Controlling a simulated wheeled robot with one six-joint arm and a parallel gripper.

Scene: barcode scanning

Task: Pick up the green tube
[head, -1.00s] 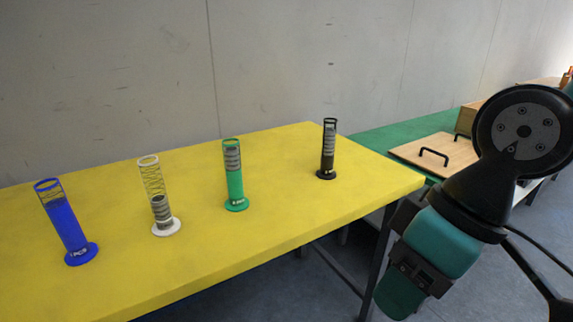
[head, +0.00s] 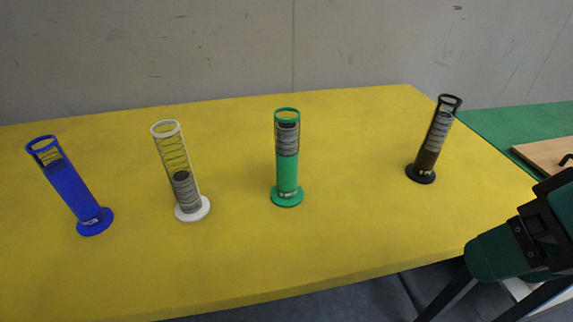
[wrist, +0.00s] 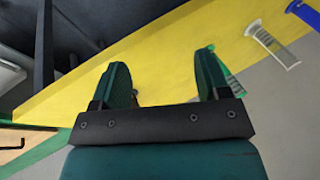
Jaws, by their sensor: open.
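The green tube (head: 287,170) stands upright on its round base on the yellow table, near the middle of the head view. Its lower part is solid green, and grey and black bands show under its open green rim. In the wrist view the green tube (wrist: 236,86) is partly hidden behind the right finger. My gripper (wrist: 162,68) is open, with nothing held between its two green fingers. It is apart from the green tube.
On the yellow table (head: 350,235) stand a blue tube (head: 72,195) and a white tube (head: 181,180) left of the green one, and a black tube (head: 432,145) to its right. Clear table surrounds each. A wooden board (head: 548,155) lies on the green surface (head: 500,123) beyond.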

